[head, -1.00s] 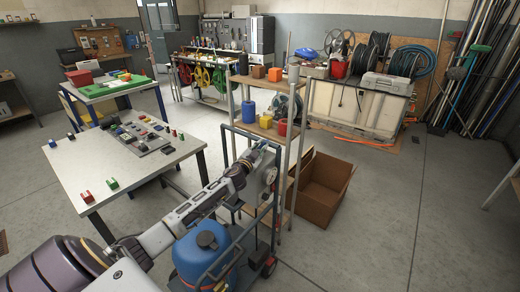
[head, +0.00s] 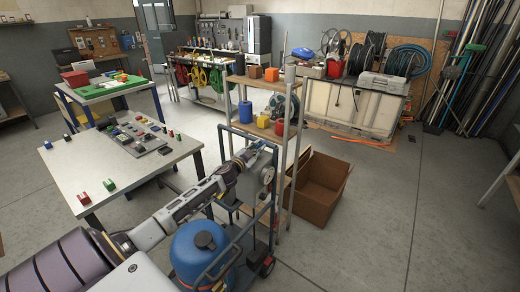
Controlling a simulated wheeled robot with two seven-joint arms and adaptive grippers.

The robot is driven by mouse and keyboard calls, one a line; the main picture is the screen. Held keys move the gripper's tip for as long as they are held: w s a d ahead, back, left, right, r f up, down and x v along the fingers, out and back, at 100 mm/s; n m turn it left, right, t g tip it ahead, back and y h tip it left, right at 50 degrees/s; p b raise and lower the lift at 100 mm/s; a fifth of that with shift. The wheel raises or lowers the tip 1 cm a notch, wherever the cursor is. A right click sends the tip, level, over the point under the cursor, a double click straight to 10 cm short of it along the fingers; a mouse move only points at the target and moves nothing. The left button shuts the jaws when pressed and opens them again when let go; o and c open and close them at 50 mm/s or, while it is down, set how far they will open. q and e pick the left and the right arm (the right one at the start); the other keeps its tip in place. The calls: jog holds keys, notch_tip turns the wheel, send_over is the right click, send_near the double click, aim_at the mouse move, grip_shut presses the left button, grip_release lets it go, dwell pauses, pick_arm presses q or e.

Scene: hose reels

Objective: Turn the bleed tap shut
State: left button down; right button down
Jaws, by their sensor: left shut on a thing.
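My left arm comes in from the lower left and reaches to a small cart that carries a blue tank (head: 200,252). My left gripper (head: 254,151) is at the top of the cart's grey panel (head: 257,181), shut on a small part there. That part looks like the bleed tap, but the fingers hide most of it, so its angle cannot be told. A round gauge (head: 267,174) sits on the panel just right of the gripper. My right gripper is not in view.
A shelf rack (head: 262,82) with small coloured containers stands right behind the cart. An open cardboard box (head: 318,186) is on the floor to its right. A grey table (head: 105,180) with small parts stands at left. The floor at right is clear.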

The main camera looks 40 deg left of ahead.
pick_arm(q)
jog(key=shift+d+f, duration=0.15)
jog(key=shift+f, duration=0.05)
jog(key=c, duration=1.4)
grip_release()
jog(key=shift+c, duration=0.2)
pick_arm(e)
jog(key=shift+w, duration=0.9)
pick_arm(q)
jog(key=shift+r, duration=0.1)
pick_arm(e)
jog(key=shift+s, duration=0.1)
pick_arm(q)
jog(key=shift+s, duration=0.8)
jog(key=s, duration=1)
jog(key=shift+s+d, duration=0.2)
jog(key=shift+d, duration=0.25)
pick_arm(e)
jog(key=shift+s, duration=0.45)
